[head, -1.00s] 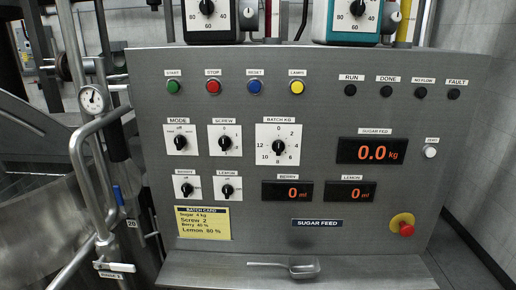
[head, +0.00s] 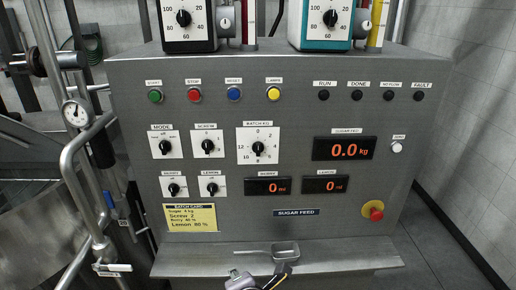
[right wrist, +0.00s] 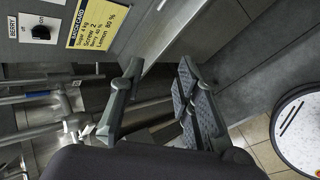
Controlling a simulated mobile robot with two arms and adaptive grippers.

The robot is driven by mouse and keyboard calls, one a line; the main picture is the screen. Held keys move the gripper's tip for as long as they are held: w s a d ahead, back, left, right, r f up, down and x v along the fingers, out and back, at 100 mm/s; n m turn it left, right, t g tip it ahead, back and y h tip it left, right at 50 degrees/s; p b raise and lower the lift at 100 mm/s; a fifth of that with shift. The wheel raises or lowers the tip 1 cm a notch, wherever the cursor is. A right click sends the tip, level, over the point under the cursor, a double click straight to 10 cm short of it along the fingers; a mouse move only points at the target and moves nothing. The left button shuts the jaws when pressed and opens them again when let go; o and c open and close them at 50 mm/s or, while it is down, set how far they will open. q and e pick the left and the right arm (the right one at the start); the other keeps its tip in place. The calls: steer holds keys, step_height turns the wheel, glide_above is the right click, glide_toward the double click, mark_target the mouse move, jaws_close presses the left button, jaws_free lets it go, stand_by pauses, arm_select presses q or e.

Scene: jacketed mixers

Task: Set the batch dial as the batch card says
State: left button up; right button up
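The batch dial (head: 258,143), labelled BATCH KG, is a black knob on a white square plate in the panel's middle. Its pointer looks near vertical; the exact reading is too small to tell. The yellow batch card (head: 190,217) at lower left reads Sugar 4 kg, Screw 2, Berry 40 %, Lemon 80 %. It also shows in the right wrist view (right wrist: 97,22). My right gripper (right wrist: 158,82) is open and empty, its fingers apart, below the panel and away from the dial. A piece of my arm or gripper shows at the head view's bottom edge. My left gripper is out of view.
Mode (head: 164,145), screw (head: 208,144), berry (head: 173,187) and lemon (head: 211,187) dials sit close by the batch dial. A red stop knob (head: 373,211) is at lower right. Pipes (head: 75,165) stand left of the panel.

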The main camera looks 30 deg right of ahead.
mark_target(258, 152)
steer(key=w+d+r+n+t+h, duration=0.3)
steer(key=d+r+n, duration=0.25)
steer(key=r, duration=0.35)
steer(key=w+d+r+n+t+h, duration=0.2)
steer(key=d+r+n+t+h, duration=0.15)
steer(key=r+n, duration=0.4)
steer(key=shift+m, duration=0.3)
steer(key=b+x, duration=0.1)
steer(key=x, duration=0.4)
steer(key=b+x, duration=0.2)
steer(key=x, duration=0.4)
steer(key=r+b+x, duration=0.1)
steer(key=x, duration=0.4)
steer(key=shift+w+d+b, duration=0.1)
steer(key=shift+d+b, duration=0.2)
steer(key=shift+d, duration=0.15)
steer(key=shift+w+d+f, duration=0.15)
steer(key=shift+w+d, duration=0.2)
steer(key=shift+w, duration=0.25)
jaws_close()
